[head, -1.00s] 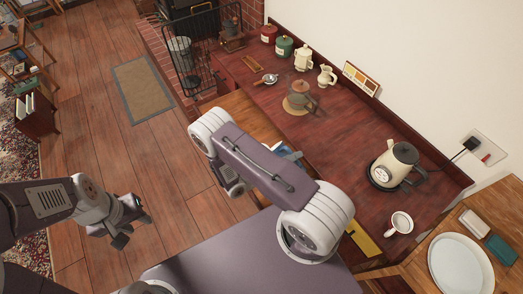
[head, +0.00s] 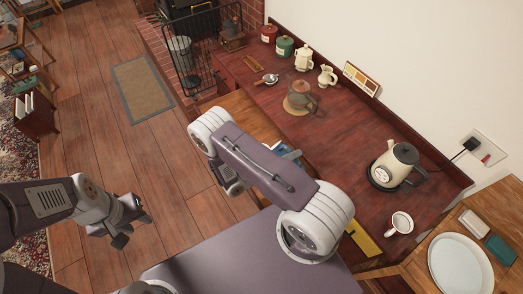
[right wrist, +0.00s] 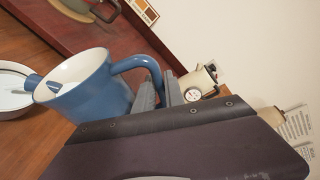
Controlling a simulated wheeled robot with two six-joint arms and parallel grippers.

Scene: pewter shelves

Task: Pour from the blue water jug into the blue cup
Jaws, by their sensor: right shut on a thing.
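In the right wrist view, the blue water jug (right wrist: 95,90) has a pale inside and a looped handle. My right gripper (right wrist: 158,92) is shut on the handle, and the jug looks tilted in this view. A small blue part (right wrist: 32,84) juts out beside its rim, perhaps the spout. I cannot make out the blue cup for sure. In the head view my right arm hides the gripper and most of what lies behind it; a small blue and white patch (head: 286,151) shows past the arm. My left gripper (head: 130,229) is open and empty above the floor.
A white dish (right wrist: 12,92) stands on wood left of the jug. A white plate (head: 460,266) lies at lower right.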

